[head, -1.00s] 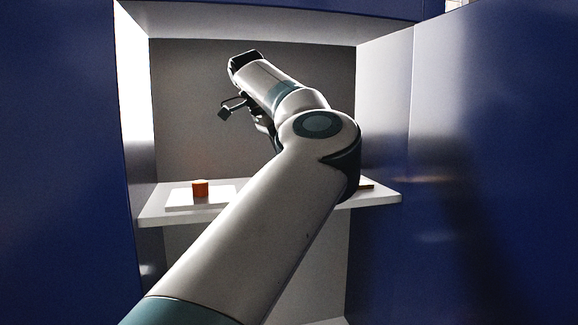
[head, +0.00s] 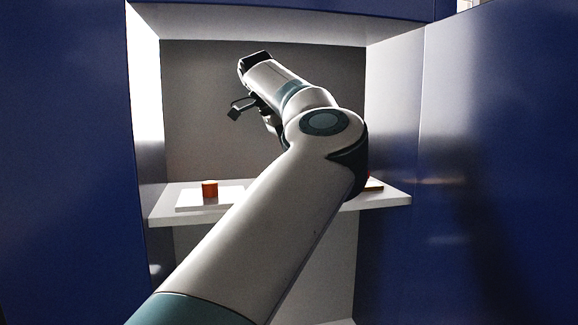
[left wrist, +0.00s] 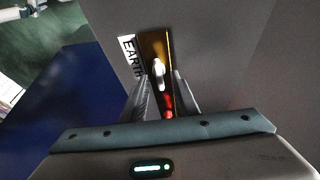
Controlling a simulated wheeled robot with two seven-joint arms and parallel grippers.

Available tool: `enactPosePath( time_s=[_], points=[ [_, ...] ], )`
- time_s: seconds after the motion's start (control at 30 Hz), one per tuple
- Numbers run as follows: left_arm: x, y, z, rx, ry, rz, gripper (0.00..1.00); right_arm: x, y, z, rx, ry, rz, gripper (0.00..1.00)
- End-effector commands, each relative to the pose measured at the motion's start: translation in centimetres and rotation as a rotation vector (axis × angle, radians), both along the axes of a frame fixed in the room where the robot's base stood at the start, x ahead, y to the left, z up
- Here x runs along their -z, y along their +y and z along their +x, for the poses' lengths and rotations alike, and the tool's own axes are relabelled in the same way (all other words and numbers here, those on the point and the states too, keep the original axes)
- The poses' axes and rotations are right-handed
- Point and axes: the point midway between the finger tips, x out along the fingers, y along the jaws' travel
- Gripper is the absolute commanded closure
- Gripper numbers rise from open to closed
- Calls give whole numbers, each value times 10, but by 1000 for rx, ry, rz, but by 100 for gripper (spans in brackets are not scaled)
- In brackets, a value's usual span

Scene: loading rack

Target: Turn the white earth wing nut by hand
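The white wing nut (left wrist: 158,72) shows in the left wrist view, on a brass-coloured strip (left wrist: 153,48) beside a black-on-white EARTH label (left wrist: 130,55). My left gripper (left wrist: 163,84) has its two fingers apart, one on each side of the strip, just below the nut in the picture. I see no finger closed on the nut, and I cannot tell whether either touches it. A red part (left wrist: 168,104) shows between the fingers, partly hidden. In the head view my left arm reaches into the recess; the nut cannot be made out there. My right gripper is not in view.
Blue panels (head: 500,150) flank the recess.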

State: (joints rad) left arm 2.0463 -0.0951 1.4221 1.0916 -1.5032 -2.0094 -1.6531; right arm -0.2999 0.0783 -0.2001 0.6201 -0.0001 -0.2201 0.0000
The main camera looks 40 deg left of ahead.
Motion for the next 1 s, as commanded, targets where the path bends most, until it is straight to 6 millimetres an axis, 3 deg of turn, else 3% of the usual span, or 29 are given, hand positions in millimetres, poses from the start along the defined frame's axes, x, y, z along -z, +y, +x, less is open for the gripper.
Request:
enactPosePath(
  time_s=[0.27, 0.53, 1.0],
  points=[
    [-11, 3, -4, 2, -2, -1, 73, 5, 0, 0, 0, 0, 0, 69],
    [-47, 13, -15, 3, -7, 0, 73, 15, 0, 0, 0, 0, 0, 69],
    [-44, 74, -84, -2, -4, -2, 73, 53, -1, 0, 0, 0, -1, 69]
  ],
)
